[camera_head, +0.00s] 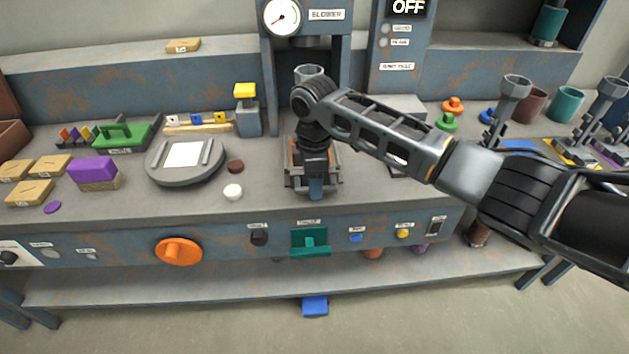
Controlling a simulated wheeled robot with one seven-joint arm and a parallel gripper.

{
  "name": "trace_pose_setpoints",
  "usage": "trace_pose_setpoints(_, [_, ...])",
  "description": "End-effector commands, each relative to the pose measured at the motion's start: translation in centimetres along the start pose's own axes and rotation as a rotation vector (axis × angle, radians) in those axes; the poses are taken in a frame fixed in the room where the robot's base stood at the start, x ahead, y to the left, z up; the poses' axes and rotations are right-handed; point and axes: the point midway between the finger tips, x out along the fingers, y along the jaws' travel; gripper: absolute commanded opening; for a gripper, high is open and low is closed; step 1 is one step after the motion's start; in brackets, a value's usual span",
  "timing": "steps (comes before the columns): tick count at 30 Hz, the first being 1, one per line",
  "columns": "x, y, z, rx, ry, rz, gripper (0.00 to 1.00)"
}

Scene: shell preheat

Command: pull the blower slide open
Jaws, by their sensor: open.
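A teal plate with a raised handle, which looks like the blower slide (310,243), is set in the bench's front panel. The small label above it is too small to read with certainty. My gripper (316,190) points down in front of the blower stand, above and behind the teal plate and apart from it. It is open; its fingers are seen nearly end-on, and the gap between them is hard to make out. My gripper and wrist hide much of the fixture under the blower sign (326,15).
An orange knob (178,251) and a black knob (259,237) sit left of the teal plate; blue (356,238) and yellow (403,233) buttons sit right. A round grey plate (185,165) stands on the bench. Metal-cupped tools stand at right. A blue block (315,306) lies below.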

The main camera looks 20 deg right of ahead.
Motion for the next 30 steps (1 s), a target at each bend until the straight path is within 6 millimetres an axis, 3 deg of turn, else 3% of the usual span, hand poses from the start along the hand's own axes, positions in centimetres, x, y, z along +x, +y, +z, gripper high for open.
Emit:
trace_pose_setpoints(8, [-0.6,0.0,0.0,0.0,0.001,0.001,0.4])
trace_pose_setpoints(21, [-6.8,0.0,0.0,0.0,0.001,0.001,0.4])
trace_pose_setpoints(30, [-7.8,0.0,0.0,0.0,0.0,0.0,0.4])
